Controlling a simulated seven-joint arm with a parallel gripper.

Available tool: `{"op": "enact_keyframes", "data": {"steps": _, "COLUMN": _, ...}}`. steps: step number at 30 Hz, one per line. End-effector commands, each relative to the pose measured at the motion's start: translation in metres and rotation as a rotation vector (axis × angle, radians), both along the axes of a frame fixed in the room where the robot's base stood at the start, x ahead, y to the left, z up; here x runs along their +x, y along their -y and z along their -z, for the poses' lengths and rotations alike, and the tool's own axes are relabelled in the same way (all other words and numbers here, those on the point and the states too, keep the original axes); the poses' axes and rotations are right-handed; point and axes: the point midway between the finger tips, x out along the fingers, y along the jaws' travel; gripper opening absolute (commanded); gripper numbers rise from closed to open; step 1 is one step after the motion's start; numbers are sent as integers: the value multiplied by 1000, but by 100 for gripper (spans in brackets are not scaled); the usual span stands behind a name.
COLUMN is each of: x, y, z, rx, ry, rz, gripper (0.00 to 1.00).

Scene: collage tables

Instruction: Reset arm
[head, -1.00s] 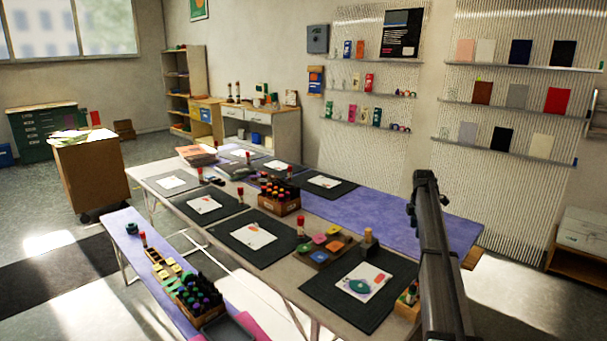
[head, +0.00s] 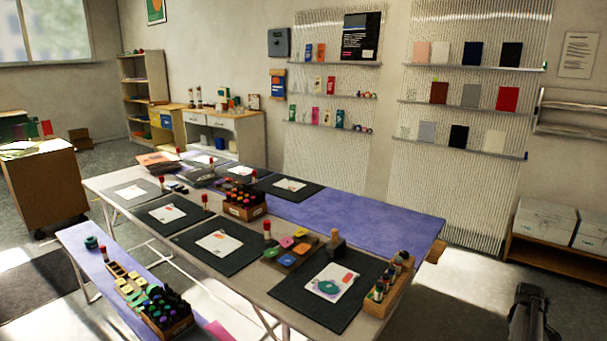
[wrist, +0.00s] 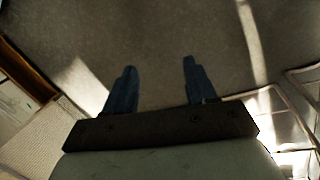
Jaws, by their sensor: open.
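My gripper (wrist: 158,82) is open and empty in the wrist view, its two dark fingers apart over bare grey floor. In the head view only a dark part of my arm shows at the bottom right, beside the table and clear of it; the fingertips cannot be made out there. The long work table (head: 385,222) has a purple covering on its far part and holds several dark mats with paper sheets.
A wooden crate of bottles (head: 372,303) stands at the table's near right end. A marker crate (head: 244,213) sits mid-table. A purple bench (head: 80,236) runs along the left. A low shelf with boxes (head: 555,255) stands at right. Floor between table and shelf is clear.

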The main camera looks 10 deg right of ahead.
Motion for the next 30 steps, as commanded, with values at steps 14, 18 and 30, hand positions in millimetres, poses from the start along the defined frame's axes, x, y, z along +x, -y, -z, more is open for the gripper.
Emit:
{"op": "enact_keyframes", "data": {"steps": 14, "x": -175, "y": 12, "z": 49, "rx": -25, "ry": 41, "rz": 383, "gripper": 56}}
{"op": "enact_keyframes", "data": {"steps": 18, "x": -202, "y": 8, "z": 57, "rx": -27, "ry": 48, "rz": 449, "gripper": 56}}
{"op": "enact_keyframes", "data": {"steps": 30, "x": -222, "y": -35, "z": 94, "rx": 6, "ry": 51, "rz": 560, "gripper": 56}}
